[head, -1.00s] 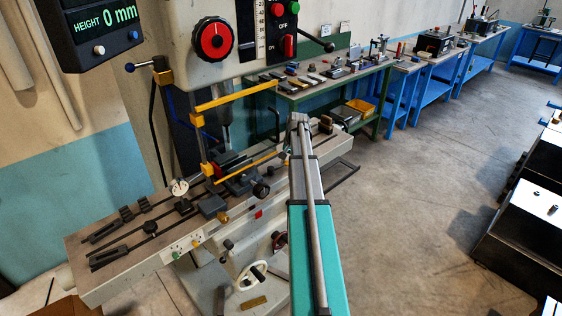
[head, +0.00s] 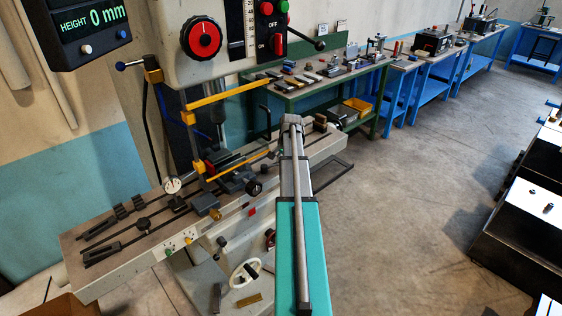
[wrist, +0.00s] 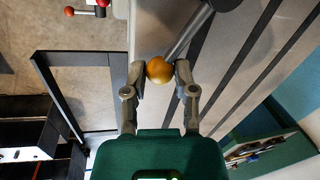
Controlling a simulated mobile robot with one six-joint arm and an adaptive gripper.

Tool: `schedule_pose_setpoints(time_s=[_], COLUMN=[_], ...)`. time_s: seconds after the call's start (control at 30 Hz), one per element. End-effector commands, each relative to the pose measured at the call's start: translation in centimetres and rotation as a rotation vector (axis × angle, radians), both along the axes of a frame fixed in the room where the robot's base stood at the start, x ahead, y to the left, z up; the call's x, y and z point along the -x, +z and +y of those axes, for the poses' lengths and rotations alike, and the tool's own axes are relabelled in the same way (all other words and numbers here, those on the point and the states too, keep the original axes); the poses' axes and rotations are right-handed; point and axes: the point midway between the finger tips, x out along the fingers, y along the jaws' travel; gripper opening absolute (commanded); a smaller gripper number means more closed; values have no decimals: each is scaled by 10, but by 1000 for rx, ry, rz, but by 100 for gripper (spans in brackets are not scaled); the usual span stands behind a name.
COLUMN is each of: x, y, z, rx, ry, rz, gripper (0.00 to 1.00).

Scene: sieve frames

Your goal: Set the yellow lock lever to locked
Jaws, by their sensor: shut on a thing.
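The yellow lock lever shows in the wrist view as a round yellow knob (wrist: 159,70) on a grey rod that slants up and right to a dark hub at the top edge. My gripper (wrist: 160,74) is shut on the knob, one finger on each side of it. The hub is partly cut off by the picture's edge. In the head view my arm hides the gripper, and I cannot make out the held knob there.
The grey slotted machine table (head: 118,250) lies left of my arm, with a vise (head: 240,180) and clamps on it. Yellow bars (head: 232,92) stand above it. A green bench (head: 352,68) is behind. The floor at right is clear up to black boxes (head: 525,225).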

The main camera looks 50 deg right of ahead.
Motion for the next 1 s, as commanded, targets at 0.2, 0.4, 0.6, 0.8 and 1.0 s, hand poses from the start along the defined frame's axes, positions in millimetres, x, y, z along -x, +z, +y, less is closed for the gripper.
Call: schedule_pose_setpoints(time_s=[0.2, 0.4, 0.6, 0.8, 1.0], x=[2, 5, 6, 6, 2], y=[0, 0, 0, 0, 6], z=[-1, -4, -5, -5, -3], rx=[-5, -5, -4, -4, 9], ry=[-3, -8, -10, -7, 37], rz=[-5, -4, -4, -4, -9], gripper=[0, 69, 69, 47, 10])
